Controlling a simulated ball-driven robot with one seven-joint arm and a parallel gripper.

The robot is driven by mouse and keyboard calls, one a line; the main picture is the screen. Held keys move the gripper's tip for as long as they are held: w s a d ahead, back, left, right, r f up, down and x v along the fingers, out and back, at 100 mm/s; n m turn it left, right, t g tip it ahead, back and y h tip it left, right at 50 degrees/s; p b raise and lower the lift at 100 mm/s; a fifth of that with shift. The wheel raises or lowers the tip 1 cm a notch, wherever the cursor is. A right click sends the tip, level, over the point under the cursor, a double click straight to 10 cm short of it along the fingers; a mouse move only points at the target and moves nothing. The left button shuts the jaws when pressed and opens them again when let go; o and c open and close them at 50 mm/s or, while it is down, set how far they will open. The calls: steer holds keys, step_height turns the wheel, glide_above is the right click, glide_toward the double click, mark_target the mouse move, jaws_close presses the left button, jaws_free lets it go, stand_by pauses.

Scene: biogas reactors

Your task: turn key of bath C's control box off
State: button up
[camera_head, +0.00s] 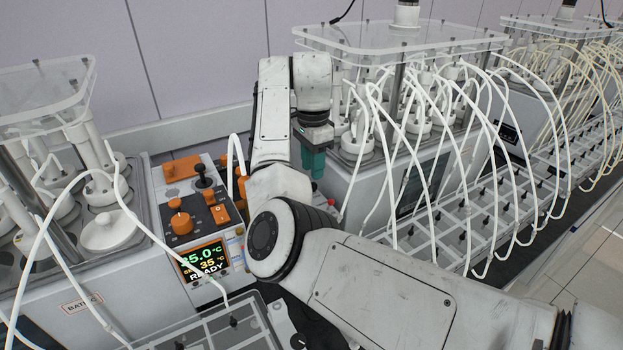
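Bath C's control box (238,262) stands left of centre, beside the bath marked with a "BATH C" label (82,304). Its display (203,259) reads 25.0 °C, a second line with 35 °C, and READY. On its top are an orange knob (181,219), a black ball-topped lever (203,177) and an orange switch (219,213). I cannot tell which part is the key; my arm covers the box's right side. My gripper (315,174) points down, teal-bodied, right of and behind the box, apart from these controls. Its fingers are too small and hidden to judge.
A clear lid (45,92) and white vessels (108,230) stand left of the box. Another bath with a clear raised lid (400,38) stands to the right, with many looping white tubes (497,165) and a clear rack (480,222). A wall (195,60) closes the back.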

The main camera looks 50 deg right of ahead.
mark_target(313, 183)
steer(key=shift+a+f+p, duration=0.1)
steer(key=shift+f+p, duration=0.2)
steer(key=shift+f, duration=1.85)
jaws_close()
